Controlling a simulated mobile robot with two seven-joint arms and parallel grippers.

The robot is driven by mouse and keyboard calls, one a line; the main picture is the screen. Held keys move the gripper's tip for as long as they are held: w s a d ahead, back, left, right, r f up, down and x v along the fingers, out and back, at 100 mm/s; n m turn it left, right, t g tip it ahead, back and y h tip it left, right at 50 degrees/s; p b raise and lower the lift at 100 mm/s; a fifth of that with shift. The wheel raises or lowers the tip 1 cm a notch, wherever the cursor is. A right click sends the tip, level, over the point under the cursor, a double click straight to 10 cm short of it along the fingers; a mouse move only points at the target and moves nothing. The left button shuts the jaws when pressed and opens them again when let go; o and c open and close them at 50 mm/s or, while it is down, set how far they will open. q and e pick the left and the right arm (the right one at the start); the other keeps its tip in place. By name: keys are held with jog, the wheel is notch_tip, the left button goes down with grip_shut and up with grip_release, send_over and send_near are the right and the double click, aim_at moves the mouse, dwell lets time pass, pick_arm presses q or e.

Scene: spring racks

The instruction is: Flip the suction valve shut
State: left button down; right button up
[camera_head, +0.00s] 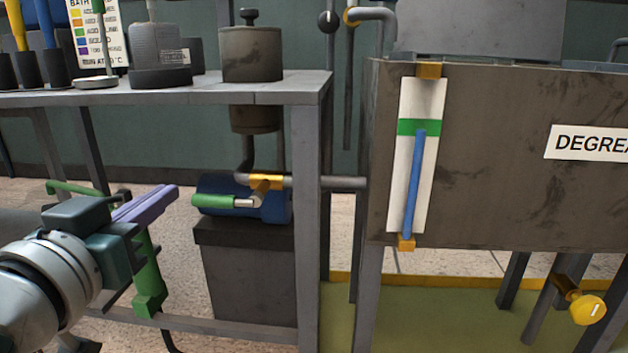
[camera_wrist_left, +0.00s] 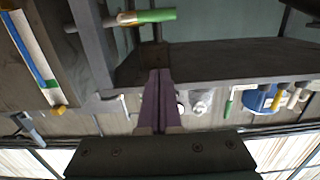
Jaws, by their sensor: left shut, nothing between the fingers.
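The suction valve has a brass-yellow body (camera_head: 264,183) on a grey horizontal pipe (camera_head: 335,182) under the shelf. Its green-sleeved lever (camera_head: 222,201) points left, roughly along the pipe's line, in front of a blue pump (camera_head: 276,206). In the left wrist view the green lever (camera_wrist_left: 155,15) and brass body (camera_wrist_left: 127,18) show at the top. My left gripper (camera_head: 172,192) has purple fingers, closed together and empty. Its tips are left of the lever's free end, apart from it in the picture. The fingers also show in the left wrist view (camera_wrist_left: 160,74). My right gripper is out of view.
A grey shelf (camera_head: 200,95) with bottles and a brown pot (camera_head: 250,54) stands above the valve. Its leg (camera_head: 307,220) is right of the valve. A brown degreaser tank (camera_head: 500,180) with a level gauge (camera_head: 418,160) fills the right. The pump sits on a dark block (camera_head: 248,275).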

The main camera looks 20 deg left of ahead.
pick_arm(q)
jog(key=b, duration=0.4)
send_over(204, 195)
jog(key=s+d, duration=0.2)
jog(key=s, duration=0.1)
jog(key=f+b, duration=0.2)
jog(key=f, duration=0.2)
jog(key=shift+w+f+b, duration=0.2)
jog(key=shift+b, duration=0.15)
jog(key=shift+w, duration=0.1)
